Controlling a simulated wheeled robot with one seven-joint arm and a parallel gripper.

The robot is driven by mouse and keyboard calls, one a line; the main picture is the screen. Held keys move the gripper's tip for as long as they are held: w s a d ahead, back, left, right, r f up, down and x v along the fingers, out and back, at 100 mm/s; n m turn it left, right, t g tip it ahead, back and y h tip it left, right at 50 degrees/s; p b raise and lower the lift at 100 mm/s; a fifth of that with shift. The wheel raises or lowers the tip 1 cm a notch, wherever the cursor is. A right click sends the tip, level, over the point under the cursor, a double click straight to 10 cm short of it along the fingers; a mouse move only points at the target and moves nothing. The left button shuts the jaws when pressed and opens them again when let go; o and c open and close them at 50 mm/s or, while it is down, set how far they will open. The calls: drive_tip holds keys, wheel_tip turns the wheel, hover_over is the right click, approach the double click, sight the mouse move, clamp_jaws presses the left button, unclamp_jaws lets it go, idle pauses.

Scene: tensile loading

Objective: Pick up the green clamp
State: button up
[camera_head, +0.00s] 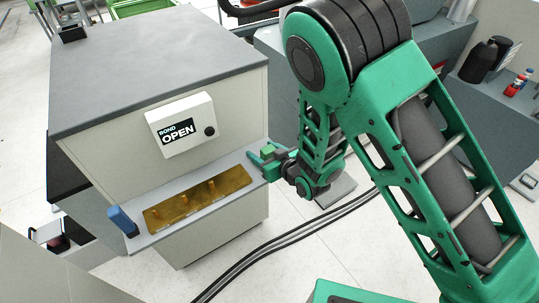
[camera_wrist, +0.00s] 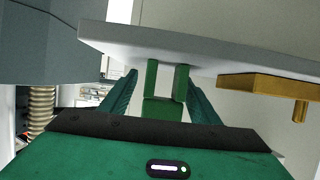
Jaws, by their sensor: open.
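The green clamp (camera_wrist: 163,108) shows in the wrist view as a block with two upright prongs, at the edge of a grey shelf (camera_wrist: 125,45). My gripper (camera_wrist: 163,84) is open, with one dark green finger on each side of the clamp. Gaps show between the fingers and the clamp, so it is not gripped. In the head view my gripper (camera_head: 262,161) is at the right end of the machine's shelf (camera_head: 238,163). Green parts overlap there, and I cannot clearly separate clamp from fingers.
The shelf carries a gold plate (camera_head: 160,214) with upright pegs, close beside my gripper, and a blue handle (camera_head: 122,221) at its left end. A panel reading "BOND OPEN" (camera_head: 181,125) is above. Black cables (camera_head: 270,246) cross the floor. A grey bench (camera_head: 497,100) stands right.

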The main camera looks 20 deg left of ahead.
drive_tip(key=shift+c, duration=0.3)
drive_tip(key=c, duration=1.1)
